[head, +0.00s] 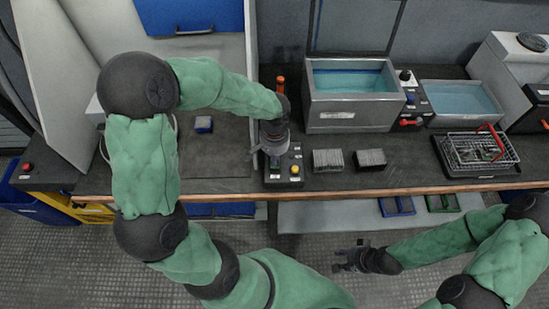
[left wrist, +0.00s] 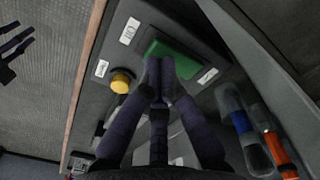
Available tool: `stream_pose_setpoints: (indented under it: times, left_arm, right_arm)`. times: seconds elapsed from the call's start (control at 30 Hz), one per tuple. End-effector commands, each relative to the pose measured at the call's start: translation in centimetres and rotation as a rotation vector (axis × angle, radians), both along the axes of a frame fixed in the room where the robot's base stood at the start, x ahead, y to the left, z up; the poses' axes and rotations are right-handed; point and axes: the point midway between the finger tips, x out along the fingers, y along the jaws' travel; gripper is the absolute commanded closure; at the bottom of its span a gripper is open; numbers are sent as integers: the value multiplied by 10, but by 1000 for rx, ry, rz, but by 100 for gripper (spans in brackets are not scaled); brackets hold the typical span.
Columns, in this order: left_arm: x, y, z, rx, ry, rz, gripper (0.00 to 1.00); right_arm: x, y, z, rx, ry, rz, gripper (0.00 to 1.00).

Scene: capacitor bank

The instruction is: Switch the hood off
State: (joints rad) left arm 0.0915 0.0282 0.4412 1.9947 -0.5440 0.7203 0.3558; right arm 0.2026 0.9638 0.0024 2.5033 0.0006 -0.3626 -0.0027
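A dark control box (head: 283,177) stands at the front of the bench, below my left gripper (head: 270,150). In the left wrist view it carries a green switch (left wrist: 182,61), a yellow knob (left wrist: 121,81) and small white labels. My left gripper's fingertips (left wrist: 160,66) are together, with nothing between them, over the near edge of the green switch; I cannot tell whether they touch it. The yellow knob also shows in the head view (head: 295,169). The light-walled enclosure (head: 75,65) at left looks like the hood. My right gripper (head: 340,260) is open and empty, low before the bench.
An orange-handled tool (left wrist: 278,145) stands beside the box. Two finned blocks (head: 328,160) lie to its right. A blue-liquid bath (head: 350,95), a second bath (head: 460,98) and a wire basket (head: 478,150) stand further right. The bench's wooden front edge (head: 370,191) runs close by.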

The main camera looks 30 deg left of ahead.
Motion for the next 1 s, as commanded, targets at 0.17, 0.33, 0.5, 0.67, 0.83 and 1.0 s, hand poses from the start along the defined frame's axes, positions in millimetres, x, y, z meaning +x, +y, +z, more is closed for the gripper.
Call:
stream_pose_setpoints:
  times: [0.17,0.33,0.5,0.67,0.83,1.0]
  left_arm:
    - [0,0,-3,0,0,0,100]
    - [0,0,-5,0,0,0,100]
    - [0,0,-7,0,0,0,100]
    - [0,0,-9,0,0,0,100]
    - [0,0,-11,0,0,0,100]
    - [0,0,-14,0,0,0,100]
  right_arm:
    - [0,0,-2,0,0,0,60]
    - [0,0,-4,0,0,0,60]
    - [0,0,-6,0,0,0,60]
    - [0,0,-7,0,0,0,60]
    - [0,0,-9,0,0,0,60]
    - [0,0,-10,0,0,0,60]
